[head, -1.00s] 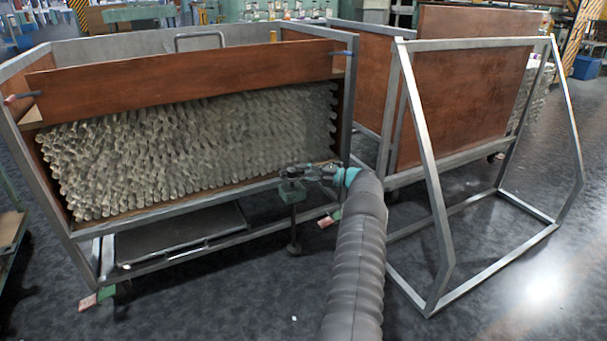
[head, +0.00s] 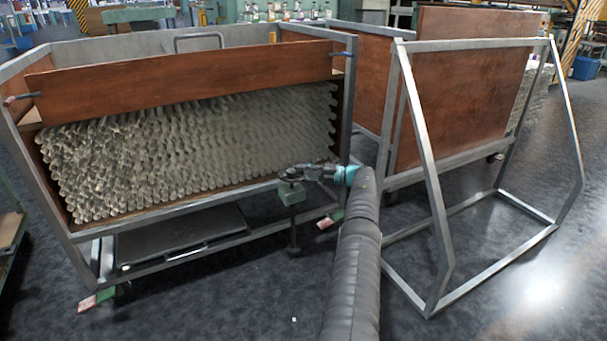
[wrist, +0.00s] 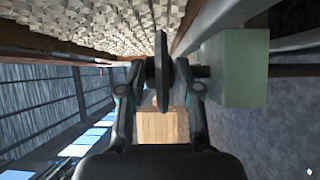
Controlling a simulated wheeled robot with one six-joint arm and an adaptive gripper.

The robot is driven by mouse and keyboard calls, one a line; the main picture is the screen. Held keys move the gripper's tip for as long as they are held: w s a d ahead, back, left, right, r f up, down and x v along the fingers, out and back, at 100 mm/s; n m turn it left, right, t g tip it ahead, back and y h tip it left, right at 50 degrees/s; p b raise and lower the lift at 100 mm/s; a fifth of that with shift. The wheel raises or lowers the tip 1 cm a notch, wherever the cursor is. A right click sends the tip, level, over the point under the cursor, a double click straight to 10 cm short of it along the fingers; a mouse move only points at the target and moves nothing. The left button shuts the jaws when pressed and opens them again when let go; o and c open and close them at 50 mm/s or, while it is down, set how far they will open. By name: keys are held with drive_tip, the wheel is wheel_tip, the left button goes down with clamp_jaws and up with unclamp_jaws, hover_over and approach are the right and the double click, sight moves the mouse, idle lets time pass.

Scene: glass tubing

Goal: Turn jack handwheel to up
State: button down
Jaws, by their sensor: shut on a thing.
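The jack (head: 290,194) is a grey-green block on a thin post with a round foot, at the front right of the tubing cart. Its green body also shows at the right in the wrist view (wrist: 232,68). The jack handwheel (wrist: 158,75) is a dark disc seen edge-on beside that body, joined by a short shaft. My gripper (wrist: 160,88) is shut on the handwheel, one finger on each side. In the head view my gripper (head: 308,172) is small and hides most of the wheel. The wheel's turned angle cannot be told.
The cart frame (head: 190,219) holds stacked glass tubes (head: 190,150) behind a brown board (head: 180,85), close to my gripper. An empty metal frame (head: 437,240) stands to the right of my arm. The floor in front is clear.

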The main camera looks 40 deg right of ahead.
drive_tip(key=shift+w+a, duration=0.2)
